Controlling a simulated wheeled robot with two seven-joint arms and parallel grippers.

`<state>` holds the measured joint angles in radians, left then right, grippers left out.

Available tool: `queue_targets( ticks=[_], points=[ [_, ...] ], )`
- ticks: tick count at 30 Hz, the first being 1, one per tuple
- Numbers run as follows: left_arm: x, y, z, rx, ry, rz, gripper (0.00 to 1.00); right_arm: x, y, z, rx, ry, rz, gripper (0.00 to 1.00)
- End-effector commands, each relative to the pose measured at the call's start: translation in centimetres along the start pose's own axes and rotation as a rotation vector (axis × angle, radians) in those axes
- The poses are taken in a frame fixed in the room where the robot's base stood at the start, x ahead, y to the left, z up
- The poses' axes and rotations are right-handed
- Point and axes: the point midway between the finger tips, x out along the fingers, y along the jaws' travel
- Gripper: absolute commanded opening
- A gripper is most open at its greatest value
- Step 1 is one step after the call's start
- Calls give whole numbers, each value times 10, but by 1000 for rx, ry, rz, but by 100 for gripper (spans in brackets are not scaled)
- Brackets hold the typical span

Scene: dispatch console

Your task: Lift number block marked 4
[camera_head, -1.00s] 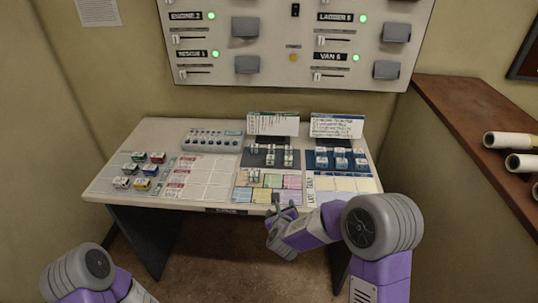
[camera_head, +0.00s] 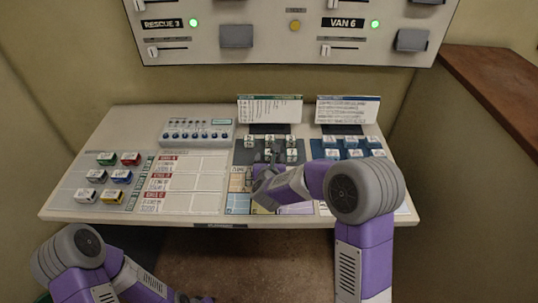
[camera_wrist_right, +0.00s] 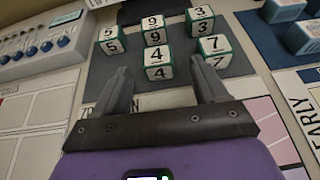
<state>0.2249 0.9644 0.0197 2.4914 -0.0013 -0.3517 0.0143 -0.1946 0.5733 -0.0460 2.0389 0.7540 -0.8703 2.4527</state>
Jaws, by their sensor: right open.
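The white-and-green block marked 4 (camera_wrist_right: 158,62) stands on a dark grey mat (camera_wrist_right: 105,70) in the right wrist view. It is in front of the block marked 9 (camera_wrist_right: 154,31). My right gripper (camera_wrist_right: 159,70) is open and empty, with its dark fingers spread to the left and right of block 4, nearer the camera. I cannot tell whether they touch it. In the head view block 4 (camera_head: 268,154) shows just beyond my right gripper (camera_head: 262,170). My left arm is at the lower left; its gripper is at most a dark sliver at the bottom edge.
Blocks 5 (camera_wrist_right: 112,41), 3 (camera_wrist_right: 200,20) and 7 (camera_wrist_right: 216,52) stand close around on the mat. Two card stands (camera_head: 270,108) rise behind. A button panel (camera_head: 197,132) stands back left.

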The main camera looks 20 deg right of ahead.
Motion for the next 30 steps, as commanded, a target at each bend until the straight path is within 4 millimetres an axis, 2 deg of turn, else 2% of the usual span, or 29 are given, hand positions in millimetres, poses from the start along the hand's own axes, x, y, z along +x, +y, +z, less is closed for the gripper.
queue_targets(
  ticks=[10,20,30],
  points=[
    [4,-1,-1,0,1,0,43,45,3,0,-1,0,-1,72],
    [4,-1,-1,0,1,0,43,51,3,1,-2,1,0,71],
    [4,-1,-1,0,1,0,43,51,3,1,-2,0,0,19]
  ],
)
